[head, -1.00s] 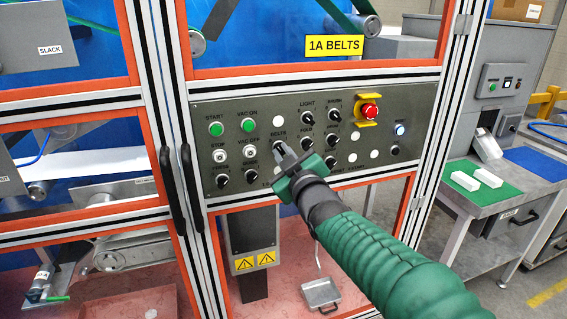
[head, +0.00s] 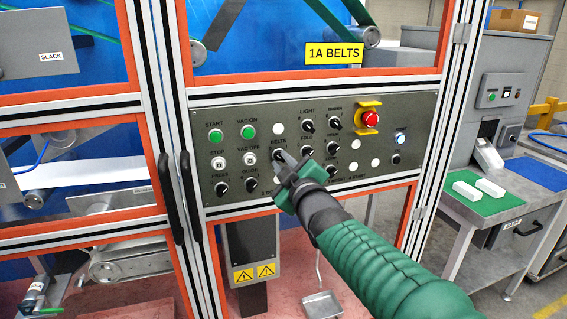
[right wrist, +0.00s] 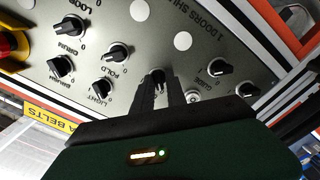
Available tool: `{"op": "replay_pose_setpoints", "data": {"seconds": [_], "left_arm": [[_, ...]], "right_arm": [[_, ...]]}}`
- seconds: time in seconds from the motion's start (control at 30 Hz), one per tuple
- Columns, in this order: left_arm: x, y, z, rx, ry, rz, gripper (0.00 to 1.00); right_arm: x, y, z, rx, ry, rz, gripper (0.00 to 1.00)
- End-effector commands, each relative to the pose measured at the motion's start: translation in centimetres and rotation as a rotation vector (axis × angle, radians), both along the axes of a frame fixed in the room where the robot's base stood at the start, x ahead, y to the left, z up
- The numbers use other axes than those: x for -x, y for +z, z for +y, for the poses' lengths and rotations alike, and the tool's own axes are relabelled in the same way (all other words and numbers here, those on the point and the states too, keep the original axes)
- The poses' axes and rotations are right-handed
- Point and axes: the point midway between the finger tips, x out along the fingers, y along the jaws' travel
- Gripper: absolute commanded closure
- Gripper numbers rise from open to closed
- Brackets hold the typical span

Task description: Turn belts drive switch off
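The belts drive switch (head: 278,154) is a black rotary knob under the BELTS label on the grey control panel (head: 230,118). My right gripper (head: 286,163) is at this knob, its fingers pointing into the panel and partly covering it. In the right wrist view the two dark fingers (right wrist: 157,88) are close together, with the knob (right wrist: 158,74) at their tips. Whether they press on it or stand slightly apart I cannot tell. The knob's pointer direction is not clear. My left gripper is not in view.
Close around are the fold knob (head: 306,125), guide knob (head: 251,184), green and white buttons and a red emergency stop (head: 371,118) in a yellow guard. Black door handles (head: 188,190) stick out at the left. A side table (head: 500,205) stands at the right.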

Motion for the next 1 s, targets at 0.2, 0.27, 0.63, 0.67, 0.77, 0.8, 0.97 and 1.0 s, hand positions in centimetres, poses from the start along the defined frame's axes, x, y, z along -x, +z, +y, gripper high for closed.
{"op": "replay_pose_setpoints", "data": {"seconds": [0.2, 0.27, 0.63, 0.67, 0.77, 0.8, 0.97, 1.0], "left_arm": [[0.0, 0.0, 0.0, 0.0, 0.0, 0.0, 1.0], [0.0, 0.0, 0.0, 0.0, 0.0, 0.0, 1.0], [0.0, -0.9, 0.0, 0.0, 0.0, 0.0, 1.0], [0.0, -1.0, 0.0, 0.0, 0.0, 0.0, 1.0], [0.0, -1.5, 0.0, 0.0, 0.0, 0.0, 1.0], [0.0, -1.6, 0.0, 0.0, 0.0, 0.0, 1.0], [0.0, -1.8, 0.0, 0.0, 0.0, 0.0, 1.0], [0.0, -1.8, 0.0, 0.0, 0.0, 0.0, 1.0]], "right_arm": [[0.0, -0.1, 0.0, 0.0, -0.001, 0.002, 0.67], [0.0, 0.0, 0.0, -0.001, -0.001, 0.0, 0.67], [3.0, 0.1, -1.0, -0.007, 0.0, -0.005, 0.67], [3.8, 0.2, -1.2, -0.006, 0.0, -0.007, 0.67], [6.6, 0.2, -2.2, -0.007, 0.0, -0.007, 0.67], [7.7, 0.1, -2.6, -0.008, -0.001, -0.006, 0.67], [12.0, 0.1, -4.0, -0.006, -0.001, -0.003, 0.67], [12.9, 0.1, -4.3, -0.004, -0.002, -0.002, 0.67]]}}
